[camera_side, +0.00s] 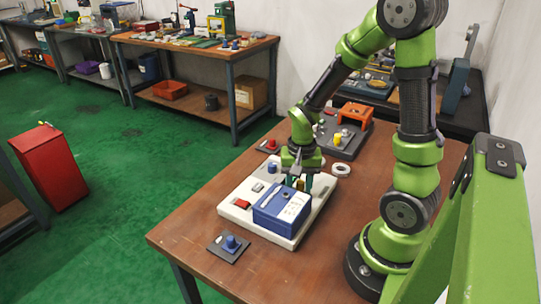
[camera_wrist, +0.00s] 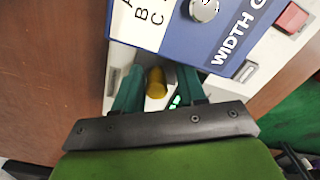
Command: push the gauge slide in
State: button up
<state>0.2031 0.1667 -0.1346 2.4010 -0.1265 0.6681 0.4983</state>
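The blue gauge box (camera_side: 268,217), with "WIDTH G" lettering in the wrist view (camera_wrist: 185,38), sits on the white base (camera_side: 228,208). Its white panel carries the letters A, B and C, and a round silver knob (camera_wrist: 203,8) is on its top. My gripper (camera_side: 300,182) is down close behind the box. In the wrist view my gripper (camera_wrist: 158,88) has its two teal fingers apart, with a yellow cylindrical piece (camera_wrist: 156,80) between them and gaps beside it. I cannot tell whether this piece is on the gauge slide. The slide itself is not clearly seen.
A red block (camera_side: 241,203) lies on the white base. A blue knob on a dark plate (camera_side: 229,245) is at the table's front, and a white ring (camera_side: 341,170) lies right of my gripper. A grey fixture with an orange bracket (camera_side: 355,113) stands behind. The brown table (camera_side: 190,232) is clear at left.

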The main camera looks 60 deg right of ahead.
jog(key=shift+r, duration=0.1)
jog(key=shift+d+r, duration=0.1)
jog(key=shift+r, duration=3.3)
jog(key=s+a+r+n+t+y, duration=0.2)
jog(key=a+r+n+t, duration=0.5)
jog(key=a+r, duration=0.5)
jog(key=shift+r+n, duration=0.5)
jog(key=shift+r, duration=0.15)
jog(key=shift+a, duration=0.1)
